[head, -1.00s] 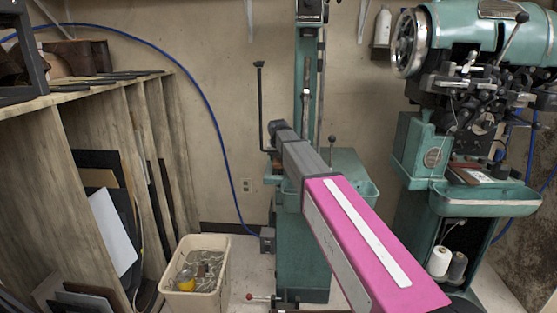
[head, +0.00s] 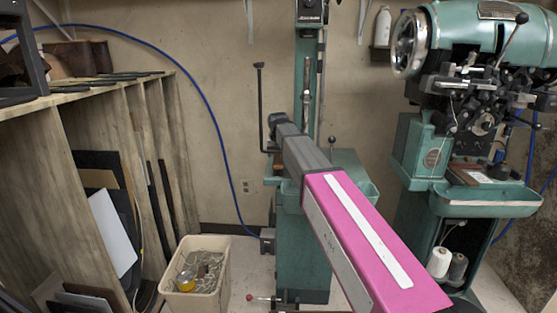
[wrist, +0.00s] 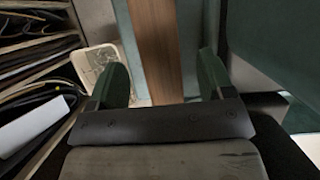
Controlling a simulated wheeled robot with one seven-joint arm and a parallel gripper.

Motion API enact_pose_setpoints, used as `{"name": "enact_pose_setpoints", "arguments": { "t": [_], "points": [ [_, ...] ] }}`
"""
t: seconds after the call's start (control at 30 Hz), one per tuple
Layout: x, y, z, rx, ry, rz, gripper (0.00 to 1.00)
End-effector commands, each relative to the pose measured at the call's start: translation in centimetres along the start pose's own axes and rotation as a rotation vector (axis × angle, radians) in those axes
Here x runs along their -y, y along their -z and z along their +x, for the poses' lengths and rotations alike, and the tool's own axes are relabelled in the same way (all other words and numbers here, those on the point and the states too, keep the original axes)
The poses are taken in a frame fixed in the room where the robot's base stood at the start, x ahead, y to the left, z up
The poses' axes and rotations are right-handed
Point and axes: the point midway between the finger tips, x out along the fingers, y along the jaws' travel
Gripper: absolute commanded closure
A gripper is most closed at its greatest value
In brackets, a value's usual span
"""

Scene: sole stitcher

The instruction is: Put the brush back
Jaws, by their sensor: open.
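My gripper (wrist: 163,78) is open in the wrist view, with its two dark green fingers apart. A long brown wooden strip (wrist: 155,45) runs down the picture between and beyond the fingers. I cannot tell whether it is part of the brush or of the place, and no contact shows. In the head view my arm reaches toward the green column machine (head: 300,220), and its fingers cannot be made out. No brush can be identified for certain. A slender tan and grey piece (head: 306,90) stands against the column; I cannot tell what it is.
A cream bin (head: 195,285) with tangled cord and a yellow item stands on the floor, also in the wrist view (wrist: 98,60). A wooden rack (head: 110,120) with sheets is at left. A green stitching machine (head: 465,190) stands at right.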

Motion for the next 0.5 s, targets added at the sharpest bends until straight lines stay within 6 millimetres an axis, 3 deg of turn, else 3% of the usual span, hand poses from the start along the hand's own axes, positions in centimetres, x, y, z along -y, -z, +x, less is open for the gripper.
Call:
{"name": "enact_pose_setpoints", "arguments": {
  "t": [0.23,0.5],
  "points": [
    [0.0,0.1,-4.2,0.002,-0.001,0.0,0.26],
    [0.0,0.1,-5.8,0.0,0.0,0.0,0.26]
  ]
}}
